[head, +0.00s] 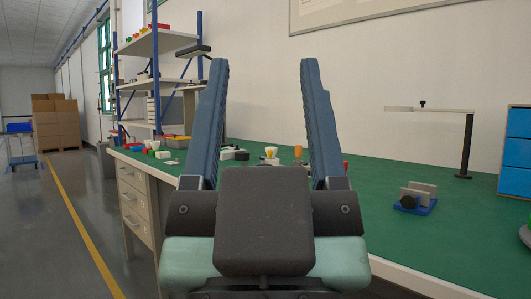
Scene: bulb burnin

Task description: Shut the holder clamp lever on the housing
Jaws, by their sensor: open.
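My gripper (264,68) fills the middle of the head view. Its two blue ribbed fingers point up and stand wide apart, with nothing between them close by. Beyond it is a green-topped workbench. I cannot make out the housing or its holder clamp lever for certain; the small parts on the bench behind the fingers are tiny and partly hidden.
On the right of the bench (375,240) are a small blue-based vise (416,206) and a black stand (467,145) with a flat arm. A blue drawer unit (517,150) stands at the right edge. Shelving (158,42) stands behind at left.

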